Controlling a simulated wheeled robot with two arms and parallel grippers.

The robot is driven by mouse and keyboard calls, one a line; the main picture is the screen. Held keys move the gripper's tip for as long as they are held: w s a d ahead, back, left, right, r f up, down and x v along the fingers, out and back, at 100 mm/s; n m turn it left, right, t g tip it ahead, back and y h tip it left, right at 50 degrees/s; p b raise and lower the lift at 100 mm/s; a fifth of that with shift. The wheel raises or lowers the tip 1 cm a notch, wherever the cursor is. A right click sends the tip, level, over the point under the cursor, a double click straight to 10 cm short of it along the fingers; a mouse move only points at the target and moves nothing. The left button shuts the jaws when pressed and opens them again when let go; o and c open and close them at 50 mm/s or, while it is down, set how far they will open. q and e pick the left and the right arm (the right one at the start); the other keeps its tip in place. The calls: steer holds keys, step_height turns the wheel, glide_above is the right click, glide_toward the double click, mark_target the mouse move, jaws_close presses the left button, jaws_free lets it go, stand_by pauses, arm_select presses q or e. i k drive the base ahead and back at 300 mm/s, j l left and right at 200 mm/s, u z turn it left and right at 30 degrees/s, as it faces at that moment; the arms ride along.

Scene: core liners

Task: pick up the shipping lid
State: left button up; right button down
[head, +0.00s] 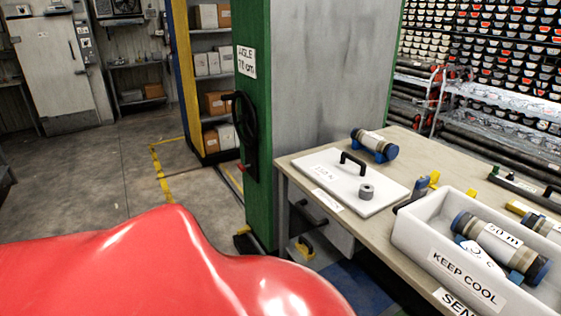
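The shipping lid appears to be the flat white slab (335,193) with a black bar handle (353,162), lying flat on the near left part of the table (290,163). A small label on the lid is too blurred to read for sure. Neither of my grippers is in the head view, so their state and distance from the lid do not show.
A white "KEEP COOL" box (418,240) holding capped cylinders stands right of the lid. A blue-capped cylinder (371,144) lies behind the lid. A green-edged cabinet (253,120) with a black handwheel (243,118) stands left of the table. The lower left is blocked close up.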

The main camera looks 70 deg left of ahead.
mark_target(366, 191)
steer(key=u, duration=1.85)
steer(key=i+j, duration=0.15)
steer(key=j+z, duration=0.05)
steer(key=j, duration=0.05)
